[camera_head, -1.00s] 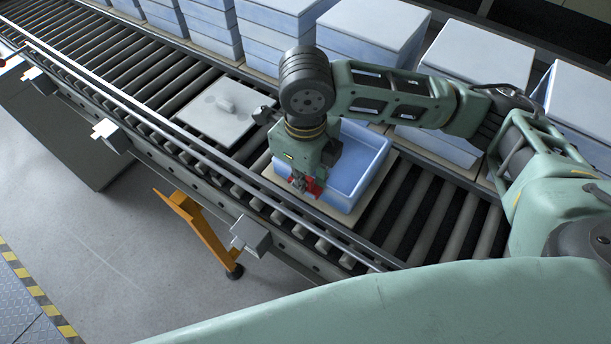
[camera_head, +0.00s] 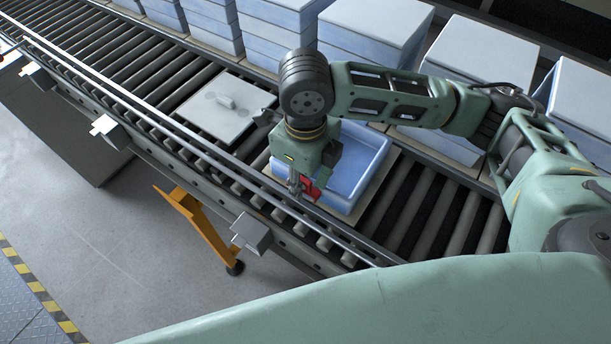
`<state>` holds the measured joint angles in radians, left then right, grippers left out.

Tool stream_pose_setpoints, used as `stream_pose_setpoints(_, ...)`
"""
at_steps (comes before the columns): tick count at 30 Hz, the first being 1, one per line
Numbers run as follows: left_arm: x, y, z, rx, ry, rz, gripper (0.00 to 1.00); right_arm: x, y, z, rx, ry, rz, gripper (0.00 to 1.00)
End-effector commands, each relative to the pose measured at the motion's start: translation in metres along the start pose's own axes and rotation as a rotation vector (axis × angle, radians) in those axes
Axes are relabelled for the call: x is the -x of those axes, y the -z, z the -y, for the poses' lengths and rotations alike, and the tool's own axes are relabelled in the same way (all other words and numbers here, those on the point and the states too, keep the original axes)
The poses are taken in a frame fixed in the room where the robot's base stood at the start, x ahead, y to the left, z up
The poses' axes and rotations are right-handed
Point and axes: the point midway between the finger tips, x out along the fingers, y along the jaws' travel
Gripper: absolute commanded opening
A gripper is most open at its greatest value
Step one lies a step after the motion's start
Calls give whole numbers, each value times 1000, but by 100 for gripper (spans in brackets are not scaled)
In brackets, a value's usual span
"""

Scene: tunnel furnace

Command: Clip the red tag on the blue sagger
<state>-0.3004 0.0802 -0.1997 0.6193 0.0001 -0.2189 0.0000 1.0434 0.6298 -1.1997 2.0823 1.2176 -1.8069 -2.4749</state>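The blue sagger (camera_head: 357,160) is an open box on a pale plate on the roller conveyor. My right gripper (camera_head: 297,186) points down at its near left wall, from above. The small red tag (camera_head: 311,190) shows just right of the fingertips, at the sagger's near wall. The fingers are small and partly overlap the tag, so I cannot tell whether they are shut on it, nor whether the tag is seated on the wall. My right arm and wrist cover the sagger's left part. My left gripper is not in view.
Stacked white-and-blue saggers (camera_head: 375,32) line the far side. A metal guide rail (camera_head: 215,153) runs along the conveyor's near side, with an orange leg (camera_head: 196,222) below. Rollers right of the sagger are bare.

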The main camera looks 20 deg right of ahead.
Motion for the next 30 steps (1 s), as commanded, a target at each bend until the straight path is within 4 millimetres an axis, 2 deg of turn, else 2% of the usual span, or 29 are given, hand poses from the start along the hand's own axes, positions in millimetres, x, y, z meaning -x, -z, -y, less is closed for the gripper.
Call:
stream_pose_setpoints(5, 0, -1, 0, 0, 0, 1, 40, 16, -1, 0, 1, 2, 3, 38)
stream_pose_setpoints(12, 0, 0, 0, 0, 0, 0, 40, 68, -1, -1, 2, 3, 6, 38)
stream_pose_setpoints(18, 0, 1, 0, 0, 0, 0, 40, 103, -1, -1, 0, 2, 5, 38)
stream_pose_setpoints(24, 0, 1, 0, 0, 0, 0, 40, 119, 0, -2, 1, 2, 3, 38)
stream_pose_setpoints(30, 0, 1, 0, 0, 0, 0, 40, 120, 0, -2, 1, 1, 1, 38)
